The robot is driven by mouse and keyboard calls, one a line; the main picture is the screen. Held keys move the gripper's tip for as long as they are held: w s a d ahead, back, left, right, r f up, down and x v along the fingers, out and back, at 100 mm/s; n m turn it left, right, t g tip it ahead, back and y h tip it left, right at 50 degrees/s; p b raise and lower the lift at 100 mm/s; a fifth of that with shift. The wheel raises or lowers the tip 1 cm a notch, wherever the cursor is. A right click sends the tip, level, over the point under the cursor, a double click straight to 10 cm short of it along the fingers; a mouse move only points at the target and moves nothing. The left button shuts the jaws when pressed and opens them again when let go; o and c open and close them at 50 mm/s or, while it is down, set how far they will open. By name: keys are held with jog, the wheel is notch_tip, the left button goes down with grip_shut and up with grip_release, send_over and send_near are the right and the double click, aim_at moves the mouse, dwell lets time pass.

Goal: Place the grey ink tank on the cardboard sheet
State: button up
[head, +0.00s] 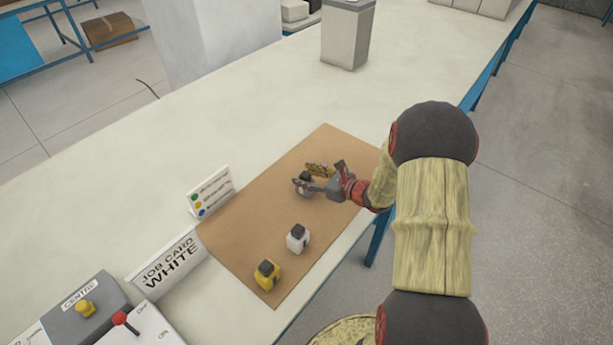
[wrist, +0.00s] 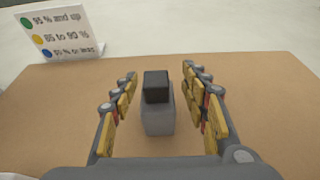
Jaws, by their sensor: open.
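The grey ink tank (wrist: 158,118), with a black cap, stands upright on the brown cardboard sheet in the wrist view. In the head view the tank (head: 304,185) is partly hidden by my gripper. My gripper (head: 312,178) is open over the far part of the cardboard sheet (head: 245,216). In the wrist view my gripper's fingers (wrist: 160,90) stand on both sides of the tank, with visible gaps on either side. The sheet (wrist: 50,110) also shows around the tank in the wrist view.
A white tank (head: 297,238) and a yellow tank (head: 267,275) stand near the sheet's front end. A colour-key card (head: 211,191) and a "JOB CARD WHITE" sign (head: 165,265) stand along the left. A switch box (head: 85,310) is front left. The bench beyond the sheet is largely clear.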

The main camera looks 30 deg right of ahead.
jog(key=shift+r, duration=0.15)
jog(key=shift+s+d+r, duration=0.15)
jog(key=shift+s, duration=0.1)
jog(key=p+v, duration=0.3)
jog(key=v, duration=0.8)
jog(key=s+a+r+n+g+y, duration=0.1)
jog(key=s+a+r+n+g, duration=0.15)
jog(key=a+r+n, duration=0.35)
jog(key=s+a+r+n+g+y, duration=0.1)
jog(key=s+a+n+g, duration=0.15)
jog(key=a+n, duration=0.4)
jog(key=s+a+r+n+g+y, duration=0.1)
jog(key=a+r+n+g, duration=0.25)
jog(key=a, duration=0.55)
jog(key=s+r+n+h, duration=0.7)
jog(key=s+r+n, duration=0.4)
jog(key=n, duration=0.5)
jog(key=shift+s+a+r+t+h, duration=0.25)
jog(key=shift+s+t, duration=0.2)
jog(key=shift+s, duration=0.5)
